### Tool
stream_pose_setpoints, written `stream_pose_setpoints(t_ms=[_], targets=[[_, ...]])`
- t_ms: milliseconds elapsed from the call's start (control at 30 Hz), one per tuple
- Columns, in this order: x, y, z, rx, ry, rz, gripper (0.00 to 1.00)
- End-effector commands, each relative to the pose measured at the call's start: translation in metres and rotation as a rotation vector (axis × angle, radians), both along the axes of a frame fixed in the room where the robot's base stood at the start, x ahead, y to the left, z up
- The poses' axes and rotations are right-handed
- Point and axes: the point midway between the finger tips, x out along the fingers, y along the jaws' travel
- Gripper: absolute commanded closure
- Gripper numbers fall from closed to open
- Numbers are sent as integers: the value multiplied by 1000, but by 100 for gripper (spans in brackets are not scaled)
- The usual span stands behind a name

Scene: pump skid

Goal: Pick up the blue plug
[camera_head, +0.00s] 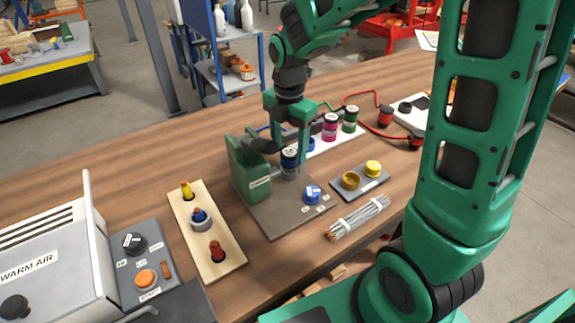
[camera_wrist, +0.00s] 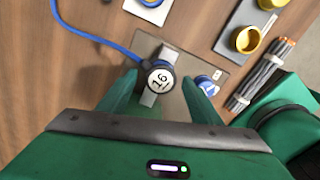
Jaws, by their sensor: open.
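A blue plug (camera_head: 289,157) with a round white "16" label stands on the brown-grey plate, by a green block. In the wrist view the plug (camera_wrist: 159,78) shows its label, with a blue cable running off to the upper left. My gripper (camera_head: 290,150) points down over it. In the wrist view my gripper (camera_wrist: 160,95) is open, with one finger on each side of the plug. I cannot tell whether either finger touches it. Its lower part is partly hidden in both views.
A green block (camera_head: 249,168) rises left of my gripper. A blue knob (camera_head: 312,193), a tray with yellow cups (camera_head: 372,168) and bundled grey rods (camera_head: 357,217) lie right. A wooden board (camera_head: 207,240) holds yellow, blue and red pieces. Pink (camera_head: 330,126) and green (camera_head: 350,119) pieces stand behind.

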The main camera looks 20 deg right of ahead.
Motion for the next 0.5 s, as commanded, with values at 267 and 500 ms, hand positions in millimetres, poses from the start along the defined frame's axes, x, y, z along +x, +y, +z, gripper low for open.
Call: stream_pose_setpoints(t_ms=[267, 500], targets=[[0, 0, -25, 2, -2, 0, 41], [0, 0, -25, 2, -2, 0, 49]])
